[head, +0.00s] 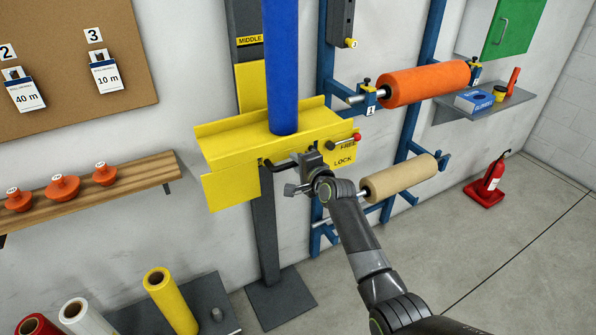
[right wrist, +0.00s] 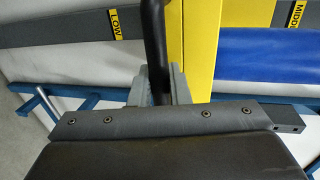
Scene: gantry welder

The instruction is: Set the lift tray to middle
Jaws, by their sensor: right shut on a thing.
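The yellow lift tray (head: 225,147) rides on a grey post in the head view, with a blue roll (head: 283,70) standing upright on it. The tray is below the MIDDLE label (head: 250,40). In the right wrist view its yellow edge (right wrist: 190,45) shows between the LOW label (right wrist: 115,24) and the MIDDLE label. My right gripper (head: 299,164) is shut on the black tray handle (right wrist: 154,40) at the tray's front. A lever with a red knob (head: 357,137) lies beside the FREE marking, above LOCK. My left gripper is out of view.
An orange roll (head: 425,83) and a tan roll (head: 400,177) hang on the blue rack at right. A wooden shelf (head: 130,180) with orange weights is at left. Upright rolls, including a yellow one (head: 170,300), stand low at left.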

